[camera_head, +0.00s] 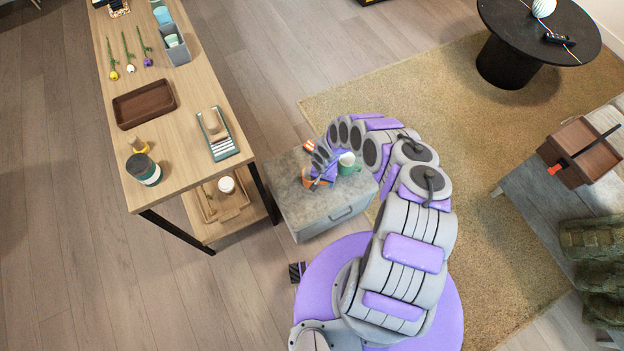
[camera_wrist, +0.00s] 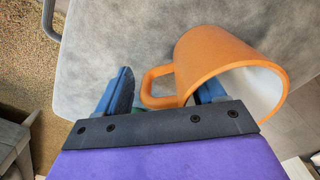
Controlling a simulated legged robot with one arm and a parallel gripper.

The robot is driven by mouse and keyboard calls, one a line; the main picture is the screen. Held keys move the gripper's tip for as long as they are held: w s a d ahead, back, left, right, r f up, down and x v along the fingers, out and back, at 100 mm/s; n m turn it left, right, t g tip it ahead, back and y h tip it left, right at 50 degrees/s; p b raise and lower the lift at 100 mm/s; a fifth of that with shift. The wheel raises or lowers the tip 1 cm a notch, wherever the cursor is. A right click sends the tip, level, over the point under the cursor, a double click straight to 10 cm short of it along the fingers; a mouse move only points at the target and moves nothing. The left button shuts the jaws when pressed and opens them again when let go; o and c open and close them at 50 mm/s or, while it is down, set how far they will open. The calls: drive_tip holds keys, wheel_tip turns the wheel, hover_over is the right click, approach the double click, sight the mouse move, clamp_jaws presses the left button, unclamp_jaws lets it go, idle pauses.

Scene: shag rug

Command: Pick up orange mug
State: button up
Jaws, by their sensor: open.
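The orange mug (camera_head: 307,183) stands on the small grey cabinet, partly hidden by my gripper (camera_head: 319,180) in the head view. In the wrist view the orange mug (camera_wrist: 222,52) shows its white inside, with its handle pointing left. My gripper (camera_wrist: 163,92) is open around the handle side. The left finger is outside, left of the handle, with a gap. The right finger overlaps the mug's mouth and seems to reach inside it. I cannot tell whether either finger touches the mug.
On the grey cabinet (camera_head: 310,219), a green mug (camera_head: 349,168) stands close right of my gripper, and an orange-and-white item (camera_head: 309,146) lies behind. A wooden table (camera_head: 190,120) with several objects is at left. A rug (camera_head: 480,170) lies to the right.

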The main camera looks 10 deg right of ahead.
drive_tip(key=shift+d, duration=0.1)
clamp_jaws()
idle(0.5)
